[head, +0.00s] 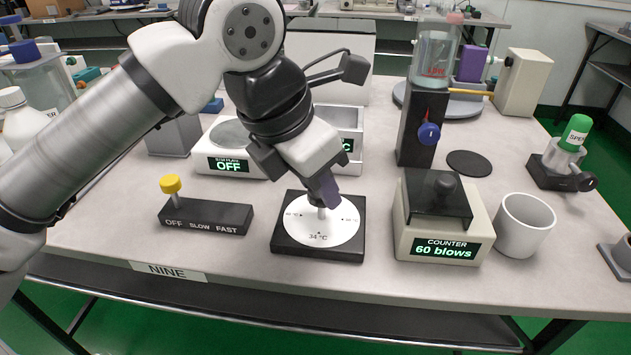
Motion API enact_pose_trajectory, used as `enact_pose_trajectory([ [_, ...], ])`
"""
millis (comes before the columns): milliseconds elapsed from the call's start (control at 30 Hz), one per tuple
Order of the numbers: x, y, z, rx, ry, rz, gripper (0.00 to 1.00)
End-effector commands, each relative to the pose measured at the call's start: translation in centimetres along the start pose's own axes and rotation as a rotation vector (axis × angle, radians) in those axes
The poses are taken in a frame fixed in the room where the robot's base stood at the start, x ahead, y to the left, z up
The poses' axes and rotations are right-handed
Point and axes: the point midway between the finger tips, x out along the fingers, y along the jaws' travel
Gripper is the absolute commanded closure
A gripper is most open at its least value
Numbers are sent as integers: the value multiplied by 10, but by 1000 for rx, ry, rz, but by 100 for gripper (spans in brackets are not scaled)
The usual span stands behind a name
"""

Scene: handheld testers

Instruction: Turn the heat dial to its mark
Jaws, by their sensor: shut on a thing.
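The heat dial is a white disc (343,235) on a flat black square base (318,254), near the front middle of the table. The disc has small printed labels at its left and right, and "34 °C" with a small mark at its front. My gripper (323,203) points down at the disc from above and is shut on the dial's small knob. The fingers hide most of the knob, so I cannot tell which way it points.
Left of the dial is a black OFF/SLOW/FAST switch box (205,217) with a yellow knob. Right is a counter box (440,248) reading "60 blows", then a white cup (524,225). Behind stand a box reading "OFF" (228,165) and a black stand with a blue knob (418,125).

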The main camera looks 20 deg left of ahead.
Motion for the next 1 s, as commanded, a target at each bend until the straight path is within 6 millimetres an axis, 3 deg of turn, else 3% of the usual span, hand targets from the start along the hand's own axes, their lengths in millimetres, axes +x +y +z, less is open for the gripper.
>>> enact_pose_trajectory([
  [500, 0, 0, 0, -18, 2, 7, 89],
  [533, 0, 0, 0, -18, 2, 7, 64],
  [667, 0, 0, 0, -17, 2, 7, 47],
  [1000, -3, 0, 0, -17, 1, 7, 45],
])
